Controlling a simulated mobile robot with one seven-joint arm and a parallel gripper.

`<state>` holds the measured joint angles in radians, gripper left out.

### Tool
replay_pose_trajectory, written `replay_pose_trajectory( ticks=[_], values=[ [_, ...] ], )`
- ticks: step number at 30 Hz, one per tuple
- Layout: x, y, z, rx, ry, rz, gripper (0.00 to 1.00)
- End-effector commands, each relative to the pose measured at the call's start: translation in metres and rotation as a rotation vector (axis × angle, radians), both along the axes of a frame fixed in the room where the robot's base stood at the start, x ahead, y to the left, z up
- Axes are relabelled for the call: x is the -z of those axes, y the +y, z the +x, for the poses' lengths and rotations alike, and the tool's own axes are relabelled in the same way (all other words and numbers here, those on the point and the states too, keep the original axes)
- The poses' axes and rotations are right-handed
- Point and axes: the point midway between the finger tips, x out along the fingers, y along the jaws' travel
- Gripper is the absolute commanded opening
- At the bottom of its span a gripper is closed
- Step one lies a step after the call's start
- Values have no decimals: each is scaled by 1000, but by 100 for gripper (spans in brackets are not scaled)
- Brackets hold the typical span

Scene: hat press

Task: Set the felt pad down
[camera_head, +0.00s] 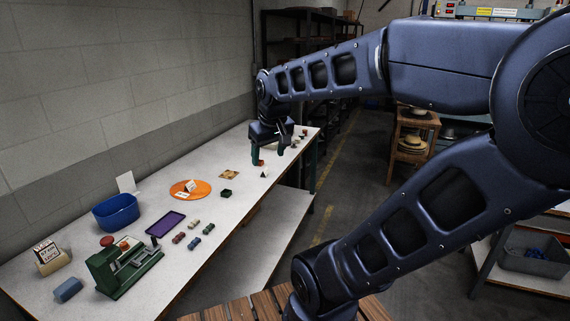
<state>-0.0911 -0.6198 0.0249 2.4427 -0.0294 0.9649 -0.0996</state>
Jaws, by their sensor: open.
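My gripper (268,157) is at the far part of the white table, low over its surface, with its fingers apart. A small orange-red piece (261,163) shows close to the left finger; whether they touch is too small to tell. I cannot tell for sure which thing is the felt pad. A flat tan patterned square (229,174) lies between the disc and my gripper.
The long white table (180,275) holds a blue bin (116,211), a green press-like device (126,268), a purple tray (165,223), several small coloured blocks and a dark green box (226,193). A small dark green piece (264,174) lies near my gripper. A wall runs behind.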

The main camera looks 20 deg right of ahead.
Motion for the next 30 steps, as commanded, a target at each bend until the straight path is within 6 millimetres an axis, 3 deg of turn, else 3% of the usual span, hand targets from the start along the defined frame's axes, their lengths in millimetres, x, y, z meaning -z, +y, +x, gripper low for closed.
replay_pose_trajectory(
  ticks=[3, 9, 30],
  values=[
    [8, -17, -25, 108, -24, 41, 66],
    [17, -28, -45, 199, -42, 76, 66],
    [18, -29, -47, 210, -44, 81, 66]
  ],
)
